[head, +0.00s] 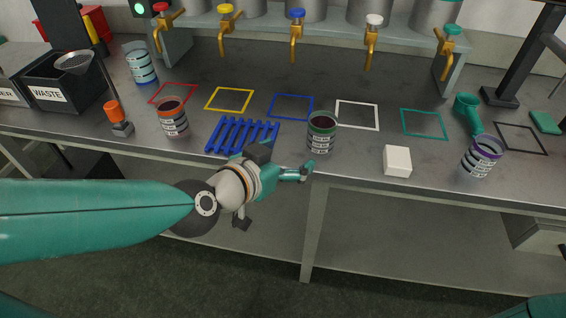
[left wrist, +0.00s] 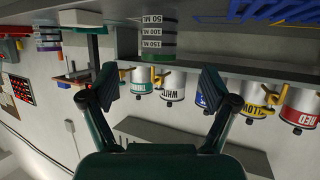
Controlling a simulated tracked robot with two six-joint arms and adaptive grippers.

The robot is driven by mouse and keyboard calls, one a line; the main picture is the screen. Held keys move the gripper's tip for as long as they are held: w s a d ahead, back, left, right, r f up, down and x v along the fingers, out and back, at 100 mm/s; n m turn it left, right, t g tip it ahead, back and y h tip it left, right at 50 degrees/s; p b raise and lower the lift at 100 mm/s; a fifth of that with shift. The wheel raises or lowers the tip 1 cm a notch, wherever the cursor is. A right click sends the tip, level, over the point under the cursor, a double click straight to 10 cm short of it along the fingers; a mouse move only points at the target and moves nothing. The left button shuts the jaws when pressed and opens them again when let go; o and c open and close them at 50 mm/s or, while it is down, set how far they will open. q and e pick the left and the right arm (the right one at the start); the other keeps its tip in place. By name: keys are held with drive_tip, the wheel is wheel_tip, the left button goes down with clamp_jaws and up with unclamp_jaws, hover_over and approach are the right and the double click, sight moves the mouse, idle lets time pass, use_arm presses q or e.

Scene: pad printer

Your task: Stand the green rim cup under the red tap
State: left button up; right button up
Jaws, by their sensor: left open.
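The green rim cup (head: 321,143) stands upright near the table's front edge, right of the blue rack, with dark contents. The red tap (head: 162,14) is at the back left, above a red square outline (head: 160,102) on the table. My left gripper (head: 300,171) is open and empty, in front of the table edge, just below and left of the green rim cup. In the left wrist view, which is upside down, the cup (left wrist: 158,38) shows beyond and between the spread fingers (left wrist: 160,80), not touching them. My right gripper is out of view.
A blue slatted rack (head: 242,136) lies left of the cup. An orange-rimmed cup (head: 173,121) stands just in front of the red outline. A white block (head: 397,161) and a purple-rimmed cup (head: 480,160) are at the right. A waste bin (head: 62,96) is at the left.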

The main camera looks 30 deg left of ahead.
use_arm(q)
drive_tip(key=shift+b+v, duration=0.5)
drive_tip(key=shift+v, duration=0.75)
